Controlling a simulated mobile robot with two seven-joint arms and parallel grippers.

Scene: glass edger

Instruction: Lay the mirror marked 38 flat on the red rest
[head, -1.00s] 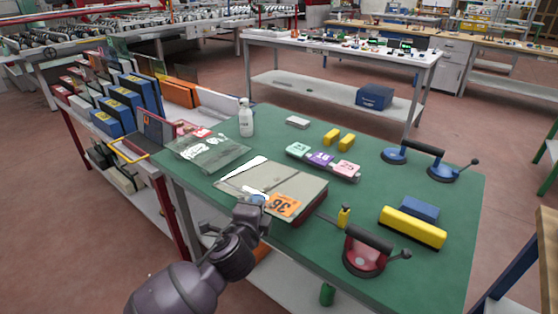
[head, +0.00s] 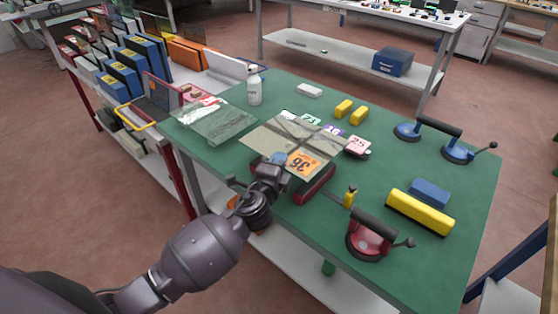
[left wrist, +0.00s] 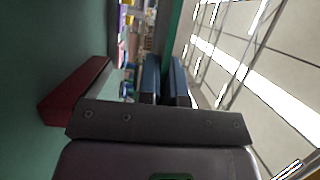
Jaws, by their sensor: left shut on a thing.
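The mirror (head: 290,143) is a flat reflective pane with an orange label near its front edge; the label's number is upside down and looks like 36, though I cannot read it surely. My left gripper (head: 278,160) is shut on the pane's near edge and holds it over the red rest (head: 316,186). The rest shows only below the pane's right front side, and the pane hides the remainder. In the left wrist view, the pane (left wrist: 245,60) reflects the ceiling beside the blue fingers (left wrist: 166,80), and the red rest (left wrist: 75,92) is at the left. My right gripper is out of view.
A red suction lifter (head: 368,238), yellow block (head: 420,211) and blue lifter (head: 440,138) stand right. A rack (head: 120,75) is left.

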